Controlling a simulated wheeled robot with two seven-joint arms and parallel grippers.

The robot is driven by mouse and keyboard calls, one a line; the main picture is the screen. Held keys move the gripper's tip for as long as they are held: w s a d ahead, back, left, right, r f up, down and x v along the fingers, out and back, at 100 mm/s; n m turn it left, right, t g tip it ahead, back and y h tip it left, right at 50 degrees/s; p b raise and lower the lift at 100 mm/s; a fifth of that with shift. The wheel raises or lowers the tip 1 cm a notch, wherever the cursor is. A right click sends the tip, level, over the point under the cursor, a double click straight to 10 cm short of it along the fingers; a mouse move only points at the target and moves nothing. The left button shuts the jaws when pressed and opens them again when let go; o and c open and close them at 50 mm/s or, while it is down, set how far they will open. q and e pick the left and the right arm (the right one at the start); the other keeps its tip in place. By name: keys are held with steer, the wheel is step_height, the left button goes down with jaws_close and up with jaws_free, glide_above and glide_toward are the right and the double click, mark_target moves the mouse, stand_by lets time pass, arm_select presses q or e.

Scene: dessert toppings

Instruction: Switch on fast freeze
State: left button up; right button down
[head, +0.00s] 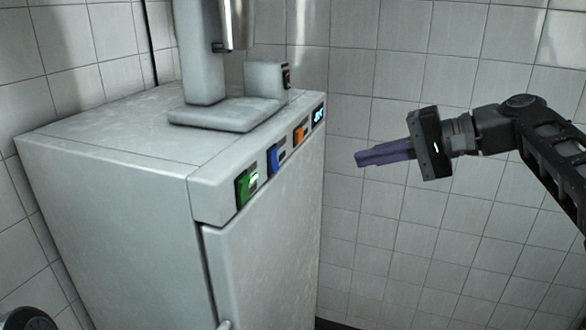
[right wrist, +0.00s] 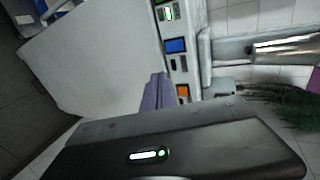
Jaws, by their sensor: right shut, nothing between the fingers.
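A grey freezer cabinet (head: 110,200) stands in the tiled corner, with a control strip along its upper front edge. On the strip are a green switch (head: 247,187), a blue switch (head: 275,160), an orange switch (head: 300,134) and a small lit display (head: 318,115). The green one looks lit; I cannot read which switch is fast freeze. The right wrist view shows the green (right wrist: 167,13), blue (right wrist: 176,46) and orange (right wrist: 183,91) switches. My right gripper (head: 358,159) is shut and empty, right of the strip and apart from it. My left gripper is not in view.
The cabinet door (head: 265,240) is closed below the strip. Tiled walls (head: 420,240) close in behind and to the right. A green plant-like thing (right wrist: 280,100) shows in the right wrist view.

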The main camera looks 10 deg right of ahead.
mark_target(277, 169)
steer(key=shift+s+a+r, duration=0.1)
steer(key=shift+a+r, duration=0.1)
steer(key=shift+a, duration=0.25)
steer(key=shift+a+r, duration=0.15)
steer(key=shift+a, duration=0.3)
steer(key=shift+a, duration=0.1)
steer(key=p+x, duration=0.1)
steer(key=x, duration=0.3)
steer(key=p+x, duration=0.1)
steer(key=x, duration=0.3)
steer(key=r+p+x, duration=0.1)
steer(key=x, duration=0.4)
steer(key=shift+a+p, duration=0.35)
steer(key=shift+a+f, duration=0.15)
steer(key=shift+a, duration=0.05)
steer(key=shift+w+a+f, duration=0.15)
steer(key=shift+w, duration=0.1)
